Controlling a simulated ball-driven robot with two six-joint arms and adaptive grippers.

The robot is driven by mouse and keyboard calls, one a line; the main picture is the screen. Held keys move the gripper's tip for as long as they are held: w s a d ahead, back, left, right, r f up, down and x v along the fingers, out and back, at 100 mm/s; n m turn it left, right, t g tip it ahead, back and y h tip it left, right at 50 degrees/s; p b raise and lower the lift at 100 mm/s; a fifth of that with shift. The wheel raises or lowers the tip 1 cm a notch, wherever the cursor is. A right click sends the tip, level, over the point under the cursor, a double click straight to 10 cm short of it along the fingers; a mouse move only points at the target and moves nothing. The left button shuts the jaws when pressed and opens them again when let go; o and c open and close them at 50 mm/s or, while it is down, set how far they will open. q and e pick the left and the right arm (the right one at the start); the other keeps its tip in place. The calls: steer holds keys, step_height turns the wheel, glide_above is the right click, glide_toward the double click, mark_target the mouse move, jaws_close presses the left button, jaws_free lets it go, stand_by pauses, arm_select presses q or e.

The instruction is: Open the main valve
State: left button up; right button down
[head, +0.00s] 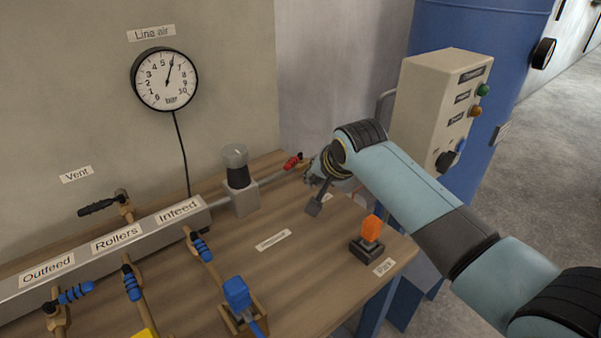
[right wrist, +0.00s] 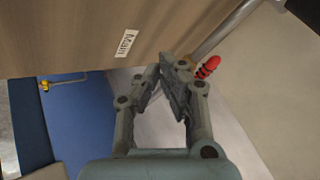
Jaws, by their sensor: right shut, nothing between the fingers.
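The main valve's red handle (head: 293,161) sits on the grey pipe at the back edge of the wooden bench. It also shows in the right wrist view (right wrist: 208,67), just right of my fingertips and apart from them. The label "Main" (right wrist: 126,43) is on the bench top in that view. My right gripper (head: 314,207) is shut and empty, close to the right of the red handle in the head view. Its fingers (right wrist: 164,72) converge at the tips in the wrist view. The valve body is partly hidden. My left gripper is out of view.
A filter bowl (head: 238,166) stands left of the valve. An orange switch (head: 371,228) on a black base stands by the "Park" label (head: 384,266). A control box (head: 443,105) is behind my right arm.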

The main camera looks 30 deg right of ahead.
mark_target(292, 163)
steer(key=shift+w+a+p, duration=0.1)
steer(key=shift+w+a, duration=0.25)
steer(key=shift+w, duration=0.3)
steer(key=shift+w+a+p, duration=0.1)
steer(key=shift+w+a, duration=0.25)
steer(key=shift+w, duration=0.35)
steer(key=shift+w+a+p, duration=0.1)
steer(key=shift+w+a, duration=0.25)
steer(key=shift+w, duration=0.3)
steer(key=shift+a, duration=0.15)
steer(key=shift+w+a+f+m+h, duration=0.1)
steer(key=shift+w+a+m+h, duration=0.3)
steer(key=shift+m+h, duration=0.35)
steer(key=shift+w+a+m+h+b, duration=0.2)
steer(key=shift+a+m+h+b, duration=0.15)
steer(key=shift+m, duration=0.3)
steer(key=shift+w+a+g, duration=0.3)
steer(key=shift+w+a, duration=0.05)
steer(key=shift+w, duration=0.05)
steer(key=shift+d, duration=0.1)
